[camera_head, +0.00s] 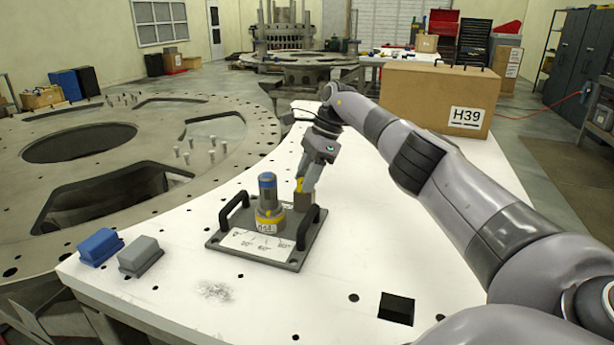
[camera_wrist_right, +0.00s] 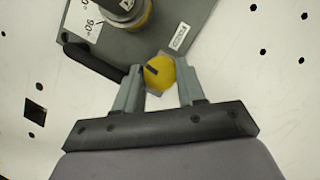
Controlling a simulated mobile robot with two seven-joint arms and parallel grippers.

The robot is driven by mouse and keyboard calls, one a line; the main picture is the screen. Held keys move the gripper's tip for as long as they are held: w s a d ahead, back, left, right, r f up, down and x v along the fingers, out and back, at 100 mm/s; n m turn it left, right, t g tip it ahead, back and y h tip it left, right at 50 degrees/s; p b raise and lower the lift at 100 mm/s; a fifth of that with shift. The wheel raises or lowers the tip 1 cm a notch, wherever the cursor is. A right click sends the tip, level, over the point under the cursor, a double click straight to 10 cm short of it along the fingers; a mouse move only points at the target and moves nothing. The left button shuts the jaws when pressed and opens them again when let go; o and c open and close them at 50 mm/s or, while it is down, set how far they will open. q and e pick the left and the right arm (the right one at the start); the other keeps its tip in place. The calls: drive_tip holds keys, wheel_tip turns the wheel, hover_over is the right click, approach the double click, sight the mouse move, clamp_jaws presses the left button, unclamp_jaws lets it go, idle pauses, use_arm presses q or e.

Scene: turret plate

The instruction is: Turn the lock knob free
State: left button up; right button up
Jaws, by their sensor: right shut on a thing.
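The lock knob is a small yellow round knob with a dark bar mark (camera_wrist_right: 158,72). It sits at the right edge of the grey turret plate (camera_head: 228,240), and a bit of its yellow shows in the head view (camera_head: 299,185). My right gripper (camera_wrist_right: 161,76) is shut on the knob, one finger on each side. In the head view it reaches down at the plate's back right. A blue-topped grey post with a yellow ring (camera_head: 268,196) stands on the plate beside it. A white scale label (camera_head: 260,243) with angle marks lies in front of the post. My left gripper is not in view.
Two black handles (camera_head: 234,208) rise from the plate's sides, one close to my right gripper. A blue block (camera_head: 100,246) and a grey block (camera_head: 141,256) lie at left. A cardboard box marked H39 (camera_head: 420,95) stands behind. The white table's front is mostly clear.

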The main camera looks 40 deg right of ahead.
idle(0.3)
drive_tip(key=o, duration=1.1)
drive_tip(key=shift+c, duration=0.2)
drive_tip(key=shift+m, duration=0.4)
